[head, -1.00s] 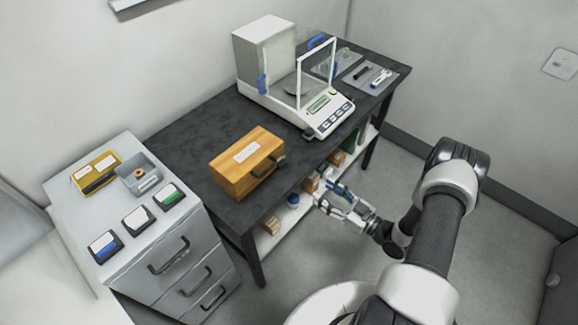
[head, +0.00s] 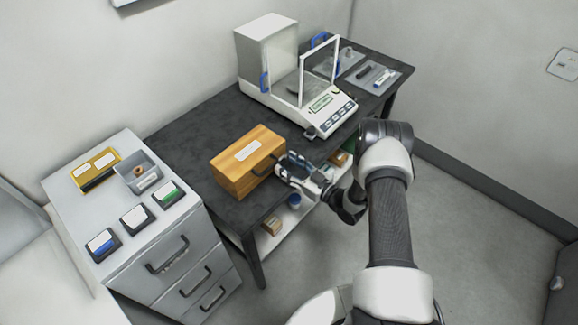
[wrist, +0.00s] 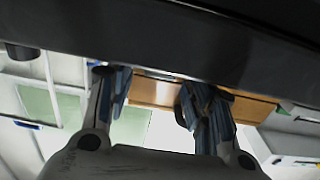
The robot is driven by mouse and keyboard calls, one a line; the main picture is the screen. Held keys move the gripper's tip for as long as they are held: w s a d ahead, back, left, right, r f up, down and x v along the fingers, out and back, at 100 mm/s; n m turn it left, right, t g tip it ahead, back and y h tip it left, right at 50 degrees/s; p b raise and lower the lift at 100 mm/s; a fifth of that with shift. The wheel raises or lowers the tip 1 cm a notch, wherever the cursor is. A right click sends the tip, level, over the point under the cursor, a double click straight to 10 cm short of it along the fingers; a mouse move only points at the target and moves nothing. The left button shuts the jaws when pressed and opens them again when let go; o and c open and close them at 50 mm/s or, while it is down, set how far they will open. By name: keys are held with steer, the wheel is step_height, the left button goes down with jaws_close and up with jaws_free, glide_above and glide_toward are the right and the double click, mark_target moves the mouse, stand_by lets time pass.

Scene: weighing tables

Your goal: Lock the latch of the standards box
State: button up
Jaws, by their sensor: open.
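The wooden box (head: 232,178), which I take to be the standards box, sits closed near the front edge of the black table (head: 180,135). A pale label is on its lid, and a dark handle or latch part shows on its right-hand front face. I cannot tell the latch's position. My gripper (head: 283,164) is at that front face, close to the dark part; contact cannot be told. In the wrist view my gripper (wrist: 158,98) has its fingers apart with nothing seen between them. A brown wooden strip (wrist: 155,90) shows beyond them, partly hidden by a dark slab.
A balance (head: 300,90) with its glass door frame stands behind, to the right. A grey drawer cabinet (head: 160,260) at left carries a yellow case (head: 96,168), a grey bin (head: 139,178) and several small labelled boxes. A shelf with items lies under the table.

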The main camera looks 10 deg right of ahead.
steer(key=shift+c, duration=0.2)
steer(key=c, duration=1)
steer(key=shift+n+b, duration=0.75)
steer(key=shift+n, duration=0.75)
steer(key=o, duration=1)
steer(key=shift+o, duration=0.2)
steer(key=v, duration=1.2)
